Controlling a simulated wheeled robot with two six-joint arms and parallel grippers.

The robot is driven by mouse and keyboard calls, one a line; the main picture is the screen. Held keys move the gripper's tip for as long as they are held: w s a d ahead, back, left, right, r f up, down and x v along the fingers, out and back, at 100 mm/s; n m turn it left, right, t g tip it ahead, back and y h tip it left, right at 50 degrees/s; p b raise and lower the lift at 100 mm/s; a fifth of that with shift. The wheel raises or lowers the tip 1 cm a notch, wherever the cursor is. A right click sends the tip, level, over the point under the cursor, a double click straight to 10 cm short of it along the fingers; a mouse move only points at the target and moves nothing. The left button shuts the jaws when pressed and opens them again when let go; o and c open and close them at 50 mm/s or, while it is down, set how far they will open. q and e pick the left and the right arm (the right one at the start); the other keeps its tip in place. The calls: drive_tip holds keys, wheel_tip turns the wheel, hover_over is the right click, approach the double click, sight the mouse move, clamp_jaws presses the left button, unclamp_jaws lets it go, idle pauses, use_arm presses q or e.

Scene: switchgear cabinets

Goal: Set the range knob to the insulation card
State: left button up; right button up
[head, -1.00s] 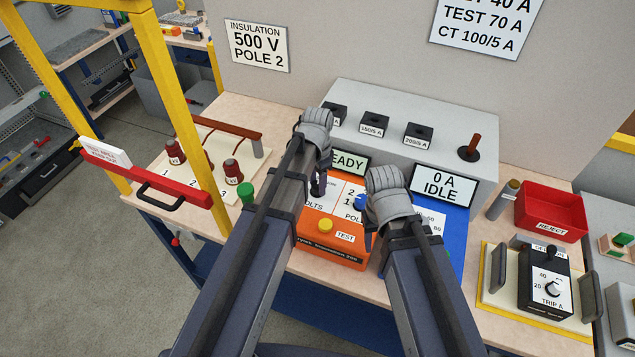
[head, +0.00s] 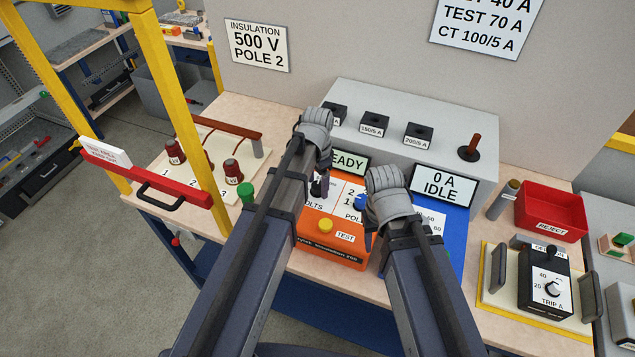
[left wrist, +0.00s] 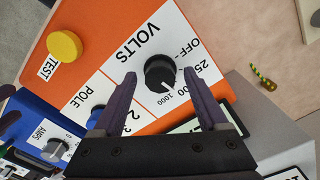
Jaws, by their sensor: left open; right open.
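The insulation card (head: 258,45) on the wall reads 500 V, POLE 2. The orange tester (head: 325,250) stands on the bench, its display partly hidden and ending in "EADY". In the left wrist view, the black range knob (left wrist: 160,72) sits on the VOLTS panel. Its white pointer mark faces the "1000" side; hidden markings leave the exact setting unclear. My left gripper (left wrist: 163,103) is open, its purple fingers on either side of the knob's near edge; contact is not clear. My right gripper (head: 366,212) is open near the blue POLE knob (head: 361,203), its fingers mostly hidden.
A yellow TEST button (head: 325,225) is on the tester's front. A blue unit with a "0 A IDLE" display (head: 441,185) stands close at right. A grey housing (head: 440,110) with black blocks is behind. A red reject bin (head: 550,212) is at right.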

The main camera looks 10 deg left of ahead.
sight(317, 185)
use_arm(q)
drive_tip(key=shift+r+p, duration=3.85)
drive_tip(key=shift+r, duration=0.1)
use_arm(e)
wheel_tip(317, 185, up, 8)
use_arm(q)
drive_tip(key=shift+f, duration=0.1)
use_arm(e)
drive_tip(key=shift+f, duration=0.15)
